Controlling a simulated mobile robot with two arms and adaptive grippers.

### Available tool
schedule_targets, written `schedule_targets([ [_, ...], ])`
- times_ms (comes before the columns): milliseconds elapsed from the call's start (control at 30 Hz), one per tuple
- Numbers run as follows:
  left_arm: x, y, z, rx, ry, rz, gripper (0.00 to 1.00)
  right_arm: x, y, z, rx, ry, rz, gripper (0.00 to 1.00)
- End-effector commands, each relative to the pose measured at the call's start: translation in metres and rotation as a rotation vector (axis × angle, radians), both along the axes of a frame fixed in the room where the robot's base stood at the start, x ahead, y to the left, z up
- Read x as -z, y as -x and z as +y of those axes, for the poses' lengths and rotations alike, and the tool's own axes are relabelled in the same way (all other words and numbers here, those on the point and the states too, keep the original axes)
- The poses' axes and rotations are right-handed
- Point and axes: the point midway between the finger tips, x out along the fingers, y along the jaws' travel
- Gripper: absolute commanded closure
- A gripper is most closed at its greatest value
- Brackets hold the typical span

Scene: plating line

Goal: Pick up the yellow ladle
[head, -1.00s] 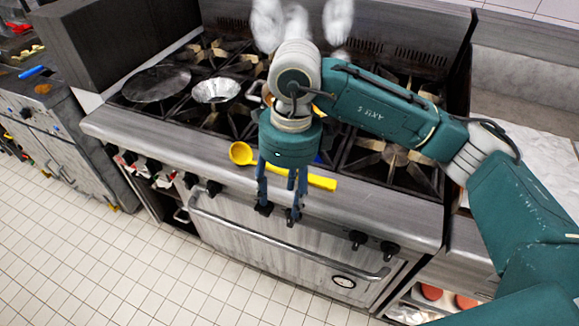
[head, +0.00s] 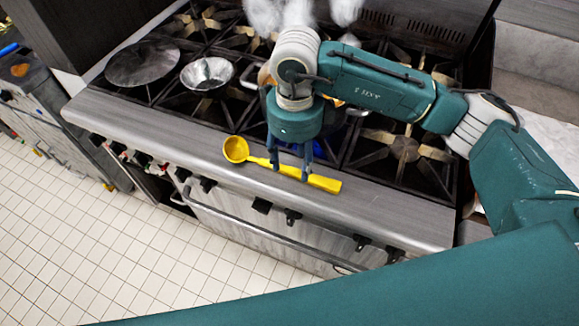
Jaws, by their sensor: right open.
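The yellow ladle (head: 325,183) lies along the front ledge of the stove (head: 150,125), its round bowl at the left and its handle running to the right. My right gripper (head: 291,175) points down over the middle of the handle. Its fingers are open, and the fingertips overlap the handle in the picture. I cannot tell whether they touch it. A large teal arm link of mine crosses the bottom right. My left gripper does not show.
A silver bowl (head: 207,74) and a dark round pan (head: 142,62) sit on the burners at the left. A blue flame shows behind my right gripper. Knobs and an oven handle line the stove front. The tiled floor (head: 60,240) is clear.

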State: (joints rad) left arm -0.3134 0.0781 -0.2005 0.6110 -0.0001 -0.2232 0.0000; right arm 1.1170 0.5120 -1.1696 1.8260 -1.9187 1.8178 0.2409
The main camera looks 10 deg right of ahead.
Motion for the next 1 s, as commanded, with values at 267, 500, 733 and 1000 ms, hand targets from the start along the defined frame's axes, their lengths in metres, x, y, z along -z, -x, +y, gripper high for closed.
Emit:
schedule_targets([
  [267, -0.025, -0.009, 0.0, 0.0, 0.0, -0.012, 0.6, 0.028, -0.003, -0.005, 0.003, 0.002, 0.005, 0.5],
  [500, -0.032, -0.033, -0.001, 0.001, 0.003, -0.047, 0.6, 0.054, -0.005, -0.005, 0.001, 0.001, 0.001, 0.5],
  [733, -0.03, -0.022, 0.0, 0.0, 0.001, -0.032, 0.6, 0.055, -0.005, -0.004, 0.0, 0.001, -0.001, 0.56],
  [1000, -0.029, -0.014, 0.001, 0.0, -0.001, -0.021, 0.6, 0.054, -0.005, -0.004, 0.0, 0.001, -0.001, 0.99],
])
